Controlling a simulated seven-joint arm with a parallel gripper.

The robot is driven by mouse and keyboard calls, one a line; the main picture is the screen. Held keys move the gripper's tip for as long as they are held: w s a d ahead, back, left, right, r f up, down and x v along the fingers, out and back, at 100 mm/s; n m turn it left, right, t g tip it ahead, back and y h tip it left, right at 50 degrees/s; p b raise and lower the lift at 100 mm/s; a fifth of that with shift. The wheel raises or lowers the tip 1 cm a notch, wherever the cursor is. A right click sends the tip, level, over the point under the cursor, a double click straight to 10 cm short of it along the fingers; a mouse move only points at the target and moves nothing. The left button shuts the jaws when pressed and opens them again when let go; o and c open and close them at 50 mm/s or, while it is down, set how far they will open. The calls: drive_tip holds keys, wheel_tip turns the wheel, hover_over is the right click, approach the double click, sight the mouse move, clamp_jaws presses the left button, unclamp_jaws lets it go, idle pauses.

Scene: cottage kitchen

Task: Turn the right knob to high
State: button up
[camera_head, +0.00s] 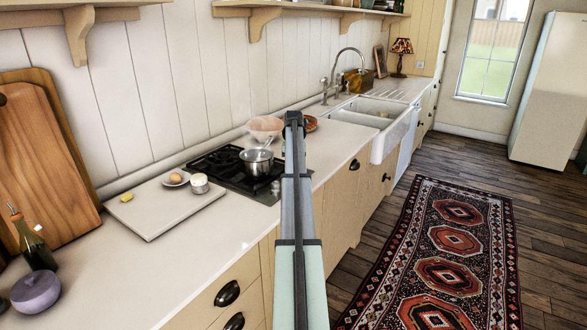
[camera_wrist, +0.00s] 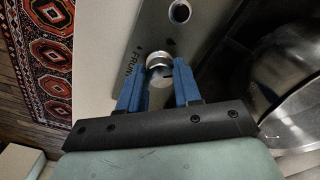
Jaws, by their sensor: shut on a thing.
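In the wrist view, a round silver knob (camera_wrist: 158,66) sits between the two blue fingertips of my gripper (camera_wrist: 159,76). My gripper is shut on this knob, with one finger on each side of it. A second round knob (camera_wrist: 180,12) is on the same metal panel (camera_wrist: 152,30), farther up the picture and free of the gripper. In the head view, the black stove top (camera_head: 218,168) is in the counter, and my arm hides its right side and the gripper.
A steel pot (camera_head: 257,162) stands on the stove; its side also shows close to my gripper in the wrist view (camera_wrist: 293,115). A white board (camera_head: 150,215) with small food items lies left of the stove. A patterned rug (camera_head: 450,250) covers the floor.

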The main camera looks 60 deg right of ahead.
drive_tip(key=n, duration=0.5)
drive_tip(key=shift+n, duration=0.3)
drive_tip(key=n, duration=0.4)
drive_tip(key=shift+d+n, duration=0.1)
drive_tip(key=shift+n, duration=0.3)
drive_tip(key=o, duration=1)
drive_tip(key=shift+o, duration=0.2)
drive_tip(key=shift+r, duration=0.15)
wheel_tip(320, 180, up, 14)
drive_tip(key=shift+f, duration=0.2)
